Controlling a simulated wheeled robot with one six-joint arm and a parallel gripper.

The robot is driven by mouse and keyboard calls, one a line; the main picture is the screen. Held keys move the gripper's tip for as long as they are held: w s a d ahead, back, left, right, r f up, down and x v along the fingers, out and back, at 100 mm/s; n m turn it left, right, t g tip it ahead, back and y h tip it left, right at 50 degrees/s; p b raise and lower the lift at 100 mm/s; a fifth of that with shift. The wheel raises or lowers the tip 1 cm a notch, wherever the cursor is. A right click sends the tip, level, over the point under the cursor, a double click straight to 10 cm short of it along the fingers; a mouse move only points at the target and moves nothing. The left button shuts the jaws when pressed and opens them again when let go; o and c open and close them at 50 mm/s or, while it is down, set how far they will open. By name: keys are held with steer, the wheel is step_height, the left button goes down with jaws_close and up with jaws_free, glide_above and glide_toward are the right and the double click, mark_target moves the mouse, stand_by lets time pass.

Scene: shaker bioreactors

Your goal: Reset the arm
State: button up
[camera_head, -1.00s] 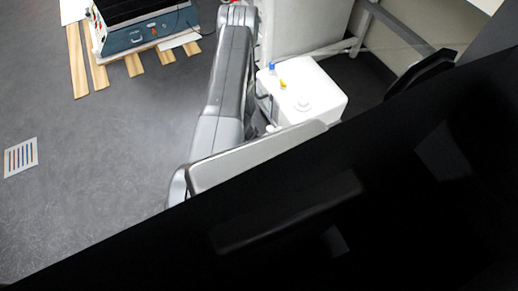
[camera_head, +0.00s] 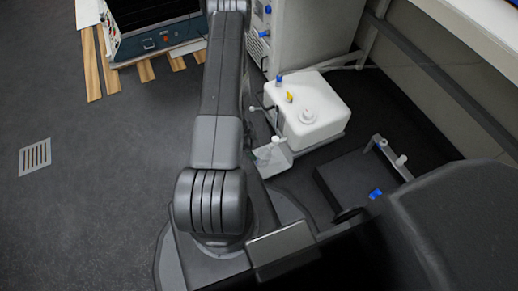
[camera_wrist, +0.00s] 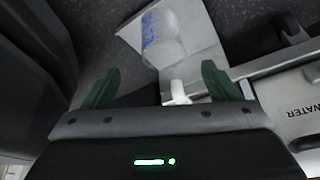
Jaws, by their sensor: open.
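My gripper (camera_wrist: 160,78) shows in the wrist view with its two green fingers spread apart. A clear vessel with blue markings (camera_wrist: 163,38) lies beyond the fingers, by a pale grey holder plate (camera_wrist: 200,38). A white piece (camera_wrist: 177,93) shows between the fingers; I cannot tell whether it touches them. I see nothing clearly gripped. A small light tray with a clear vessel (camera_head: 272,157) sits on the right of my arm.
A white tank (camera_head: 308,112) with blue and yellow fittings stands right of my arm. A black platform (camera_head: 345,185) with a rail lies further right, near a bench (camera_head: 485,35). A blue-grey machine (camera_head: 150,40) stands on wooden slats. The left floor is open around a grate (camera_head: 35,157).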

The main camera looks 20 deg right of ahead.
steer(key=shift+v, duration=1.15)
steer(key=b, duration=0.6)
glide_toward(264, 158)
steer(key=s+f, duration=0.1)
steer(key=s+d+f, duration=0.1)
steer(key=f, duration=0.1)
steer(key=s+d+f, duration=0.1)
steer(key=f, duration=0.1)
steer(key=shift+s+d, duration=0.2)
steer(key=shift+s, duration=0.2)
steer(key=shift+r+p, duration=0.55)
steer(key=shift+p, duration=0.25)
steer(key=shift+a, duration=0.25)
